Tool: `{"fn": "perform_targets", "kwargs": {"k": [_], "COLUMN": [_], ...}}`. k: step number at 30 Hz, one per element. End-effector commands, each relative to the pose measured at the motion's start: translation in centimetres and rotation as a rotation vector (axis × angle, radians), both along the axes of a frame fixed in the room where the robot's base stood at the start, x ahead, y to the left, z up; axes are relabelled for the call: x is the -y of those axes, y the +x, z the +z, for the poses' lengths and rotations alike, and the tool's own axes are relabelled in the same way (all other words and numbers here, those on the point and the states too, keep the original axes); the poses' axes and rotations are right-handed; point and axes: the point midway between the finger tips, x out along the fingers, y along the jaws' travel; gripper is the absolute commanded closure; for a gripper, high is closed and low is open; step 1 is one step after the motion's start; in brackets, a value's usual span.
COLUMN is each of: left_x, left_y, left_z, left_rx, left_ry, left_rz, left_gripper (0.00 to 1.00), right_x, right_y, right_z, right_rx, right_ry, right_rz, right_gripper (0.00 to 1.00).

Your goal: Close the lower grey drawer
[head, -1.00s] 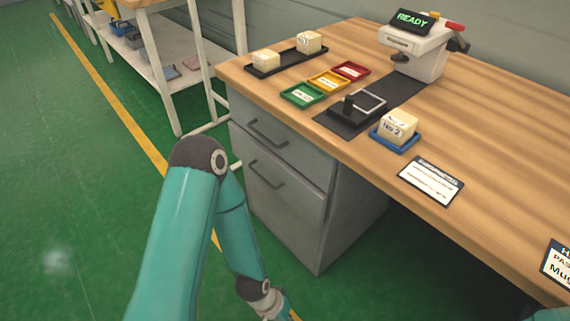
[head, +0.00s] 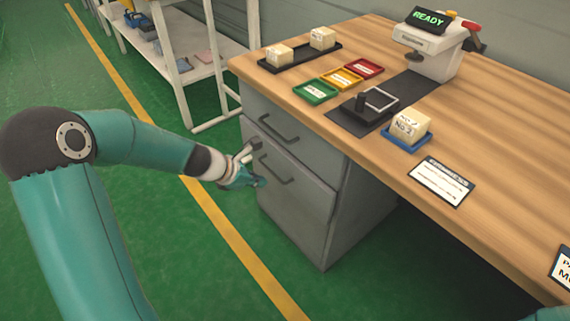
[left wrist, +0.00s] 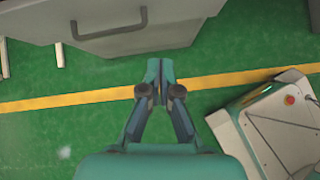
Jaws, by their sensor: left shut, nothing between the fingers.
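The lower grey drawer (head: 300,208) is the tall front with a bar handle (head: 275,168) in the head view. Its top edge appears to stand slightly proud of the cabinet; how far is hard to tell. My left gripper (head: 259,181) is at the left side of this front, below and left of its handle, overlapping its edge in the picture. The left wrist view shows the gripper (left wrist: 154,68) with fingers together and empty, apart from a grey drawer front (left wrist: 145,38) with a handle (left wrist: 108,30) above it. My right gripper is out of view.
The upper drawer (head: 295,132) sits under the wooden bench top (head: 480,130), which holds trays, blocks and a device reading READY (head: 425,50). A white shelf (head: 205,70) stands behind, left. Green floor (head: 190,260) is open in front.

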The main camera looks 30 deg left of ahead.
Motion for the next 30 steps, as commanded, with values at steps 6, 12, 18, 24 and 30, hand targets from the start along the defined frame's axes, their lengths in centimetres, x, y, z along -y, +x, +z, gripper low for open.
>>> {"fn": "perform_targets", "kwargs": {"k": [6,12,18,24,30], "left_x": [-1.5,-0.6,0.5,1.6,2.4], "left_y": [1.8,3.6,6.3,9.0,11.0], "left_z": [3.1,0.8,-2.2,-3.2,-3.3], "left_rx": [0.045,0.042,0.042,0.043,0.043], "left_ry": [-0.128,-0.128,-0.126,-0.124,-0.123], "left_rz": [0.157,0.153,0.152,0.151,0.153], "left_gripper": [1.0,1.0,1.0,1.0,1.0], "right_x": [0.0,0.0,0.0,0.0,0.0], "right_y": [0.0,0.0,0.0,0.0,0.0], "right_z": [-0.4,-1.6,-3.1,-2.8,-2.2], "right_rx": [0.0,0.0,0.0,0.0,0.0], "right_ry": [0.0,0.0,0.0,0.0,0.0], "right_rz": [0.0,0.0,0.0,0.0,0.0], "right_gripper": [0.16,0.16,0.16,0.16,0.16]}}
